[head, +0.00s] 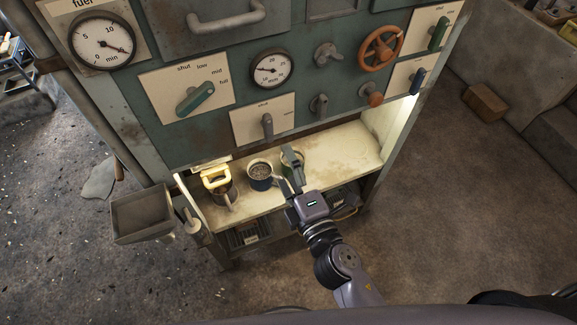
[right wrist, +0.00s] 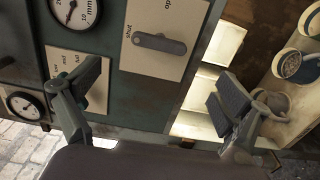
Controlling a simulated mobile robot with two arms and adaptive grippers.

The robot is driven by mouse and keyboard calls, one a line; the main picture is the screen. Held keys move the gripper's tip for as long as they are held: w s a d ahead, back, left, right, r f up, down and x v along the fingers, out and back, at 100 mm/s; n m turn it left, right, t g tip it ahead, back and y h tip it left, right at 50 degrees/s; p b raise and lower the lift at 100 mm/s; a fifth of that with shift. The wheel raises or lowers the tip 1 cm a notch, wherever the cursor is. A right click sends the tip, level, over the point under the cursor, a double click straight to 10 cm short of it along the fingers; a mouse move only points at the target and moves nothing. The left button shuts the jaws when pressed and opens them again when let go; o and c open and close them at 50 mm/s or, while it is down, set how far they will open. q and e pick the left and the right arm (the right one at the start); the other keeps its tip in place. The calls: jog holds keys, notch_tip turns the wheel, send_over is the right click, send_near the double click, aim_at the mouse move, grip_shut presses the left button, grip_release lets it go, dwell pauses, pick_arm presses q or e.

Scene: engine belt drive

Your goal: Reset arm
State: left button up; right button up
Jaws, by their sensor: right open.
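My right gripper (head: 287,172) is in front of the lit shelf (head: 335,150) in the head view, beside a blue pot with grainy contents (head: 261,171). It partly hides a green-rimmed pot. In the right wrist view the two fingers of this gripper (right wrist: 160,95) stand wide apart with nothing between them. A grey lever (right wrist: 158,43) on a plate marked "shut" and "open" shows beyond the fingers. My left gripper is not in view.
The panel above the shelf carries gauges (head: 271,69), a green lever (head: 196,98), a small grey lever (head: 267,125) and an orange handwheel (head: 381,48). A yellow-topped container (head: 215,180) stands on the shelf's left. A grey bin (head: 142,213) hangs at left. The right floor is mostly clear.

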jog(key=shift+s, duration=0.15)
dwell(0.4)
jog(key=s+d+f+m+g+h+b, duration=0.1)
jog(key=s+d+f+m+g, duration=0.15)
jog(key=f, duration=0.95)
jog(key=s+d+f+m+g+h+b, duration=0.1)
jog(key=s+d+f+m+g, duration=0.15)
jog(key=f, duration=0.95)
jog(key=s+d+f+m+g+h+b, duration=0.1)
jog(key=s+d+f+m+g, duration=0.15)
jog(key=f, duration=0.95)
jog(key=s+d+f+m+g+h+b, duration=0.1)
jog(key=s+d+f+m+g, duration=0.3)
jog(key=s+f, duration=0.7)
jog(key=s+d+f+m+g+h+b, duration=0.1)
jog(key=s+d+f+m+g, duration=0.3)
jog(key=s, duration=1.2)
jog(key=d+f+m, duration=0.4)
jog(key=f, duration=0.3)
jog(key=shift+s+d+f+g+h, duration=0.25)
jog(key=shift+s+d+g+h, duration=0.05)
jog(key=shift+s+d+g, duration=0.05)
